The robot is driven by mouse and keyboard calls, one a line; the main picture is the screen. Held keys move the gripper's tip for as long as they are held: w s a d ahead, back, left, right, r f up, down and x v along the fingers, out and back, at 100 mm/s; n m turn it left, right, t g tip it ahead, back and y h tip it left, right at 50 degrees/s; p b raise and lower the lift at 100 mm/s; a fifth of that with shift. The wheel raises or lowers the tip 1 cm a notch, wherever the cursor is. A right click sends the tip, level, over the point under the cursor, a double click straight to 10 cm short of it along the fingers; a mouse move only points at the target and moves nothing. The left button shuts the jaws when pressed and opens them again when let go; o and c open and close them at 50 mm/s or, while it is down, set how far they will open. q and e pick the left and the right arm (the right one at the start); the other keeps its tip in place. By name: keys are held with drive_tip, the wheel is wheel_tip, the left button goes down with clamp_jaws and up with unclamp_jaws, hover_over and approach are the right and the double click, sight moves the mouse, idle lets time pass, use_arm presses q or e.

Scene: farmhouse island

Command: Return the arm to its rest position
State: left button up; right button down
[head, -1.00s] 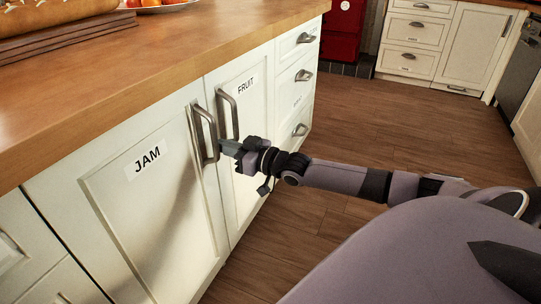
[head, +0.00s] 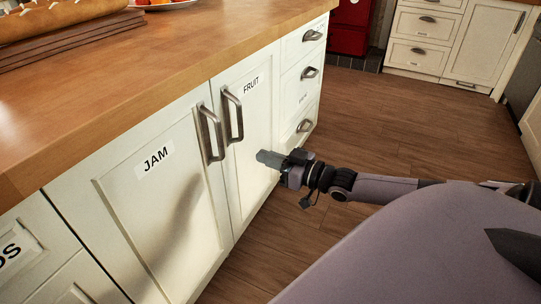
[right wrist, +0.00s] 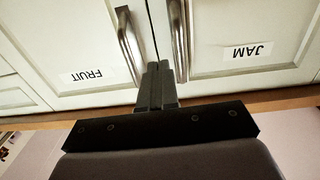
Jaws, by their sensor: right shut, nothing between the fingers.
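My right gripper (head: 268,159) is in front of the FRUIT door (head: 257,140) in the head view, to the right of the two door handles. It is shut and empty. In the right wrist view the shut fingers (right wrist: 157,88) point toward the cabinet, with the FRUIT handle (right wrist: 128,42) and the JAM handle (right wrist: 179,42) beyond them. The JAM door (head: 150,210) and the FRUIT door both look closed. My right arm stretches in from the right over the floor. My left gripper is not in view.
The wooden countertop (head: 130,75) runs above the cabinet. Drawers with handles (head: 309,72) stand to the right of the FRUIT door. The wooden floor (head: 430,125) is clear toward the far white cabinets (head: 430,40) and a red appliance (head: 348,25).

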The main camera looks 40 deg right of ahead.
drive_tip(key=shift+s+d, duration=0.15)
drive_tip(key=shift+s, duration=0.15)
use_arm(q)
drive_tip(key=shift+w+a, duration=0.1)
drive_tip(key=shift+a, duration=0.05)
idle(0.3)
